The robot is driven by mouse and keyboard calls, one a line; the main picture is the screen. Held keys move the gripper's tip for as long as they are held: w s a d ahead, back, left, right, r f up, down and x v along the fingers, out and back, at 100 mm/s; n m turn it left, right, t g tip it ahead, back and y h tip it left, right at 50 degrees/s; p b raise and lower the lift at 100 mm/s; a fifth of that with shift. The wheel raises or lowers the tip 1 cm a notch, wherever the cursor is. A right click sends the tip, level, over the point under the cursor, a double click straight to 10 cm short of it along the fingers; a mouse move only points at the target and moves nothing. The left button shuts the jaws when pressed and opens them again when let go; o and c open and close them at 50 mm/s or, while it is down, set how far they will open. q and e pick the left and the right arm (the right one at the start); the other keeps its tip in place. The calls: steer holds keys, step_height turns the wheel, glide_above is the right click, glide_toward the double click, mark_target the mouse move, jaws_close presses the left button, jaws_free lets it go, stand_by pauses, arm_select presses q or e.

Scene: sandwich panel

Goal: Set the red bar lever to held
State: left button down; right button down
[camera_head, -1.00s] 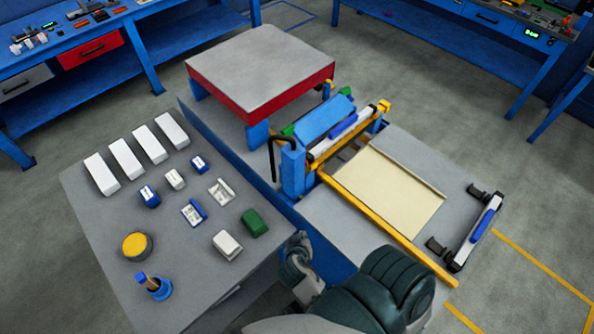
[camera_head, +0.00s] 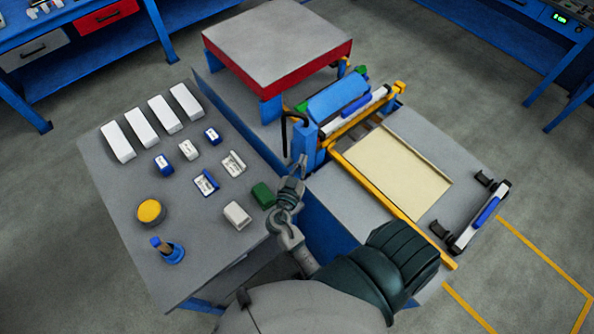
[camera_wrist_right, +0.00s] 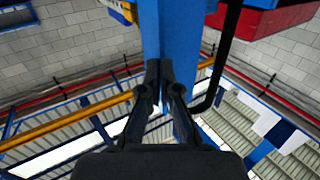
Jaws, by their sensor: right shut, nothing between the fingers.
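No red bar lever can be told for certain. A black bent rod (camera_head: 284,132) stands beside a blue post (camera_head: 305,146) on the machine. The rod also shows in the wrist view (camera_wrist_right: 228,50), right of the post (camera_wrist_right: 180,35). My right gripper (camera_head: 301,163) points up just in front of the post's lower part, its fingers shut and empty. In the wrist view its fingertips (camera_wrist_right: 160,66) overlap the post; whether they touch it I cannot tell. The rod is apart from the fingers. My left gripper is out of view.
A grey platform with a red edge (camera_head: 320,78) stands behind the post. A blue roller (camera_head: 338,95) and yellow rail (camera_head: 385,200) lie to the right, beside a cream panel (camera_head: 395,170). A grey table (camera_head: 190,255) at left holds white blocks (camera_head: 118,142) and small parts.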

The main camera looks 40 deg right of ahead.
mark_target(312, 141)
steer(key=p+x, duration=0.2)
steer(key=x, duration=0.4)
steer(key=shift+w+d, duration=0.1)
steer(key=shift+w, duration=0.05)
steer(key=shift+f, duration=0.1)
steer(key=shift+d+f+n+t+y+b, duration=0.25)
steer(key=shift+d+n+t+y+b, duration=0.15)
steer(key=shift+n+t+y+b, duration=0.55)
steer(key=shift+d+t+b, duration=0.2)
steer(key=shift+t+b, duration=0.15)
steer(key=shift+b, duration=0.15)
steer(key=shift+w+d+r+n+t+y, duration=0.15)
steer(key=shift+n+t+y, duration=0.15)
steer(key=shift+n+y, duration=0.15)
steer(key=shift+s+d+r+n+t+y, duration=0.1)
steer(key=shift+d+r+n+t+y, duration=0.15)
steer(key=shift+y, duration=0.25)
steer(key=shift+f, duration=0.1)
steer(key=shift+a, duration=0.1)
